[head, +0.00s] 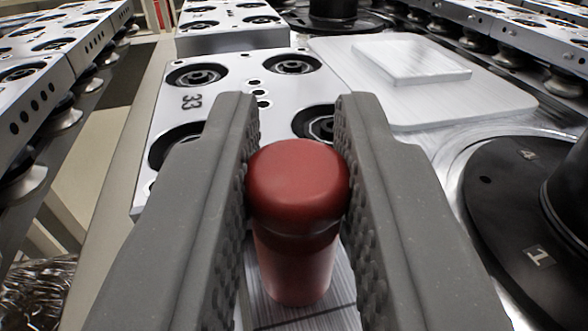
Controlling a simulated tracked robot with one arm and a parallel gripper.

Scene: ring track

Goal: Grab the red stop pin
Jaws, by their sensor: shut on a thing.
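The red stop pin (298,190) stands upright in the lower middle of the head view, with a wide rounded cap above a narrower body. My gripper (298,165) has its two grey fingers on either side of the cap, and their textured inner pads touch it left and right. The gripper is shut on the pin. The foot of the pin is near a light metal surface with a dark seam; I cannot tell whether it is seated in it or lifted.
A silver carriage plate (245,85) marked 33, with round dark recesses, lies just behind the pin. A pale stepped plate (410,62) is behind at the right. A black disc (515,215) numbered 1 and 4 is close at the right. Rows of similar carriages line both sides.

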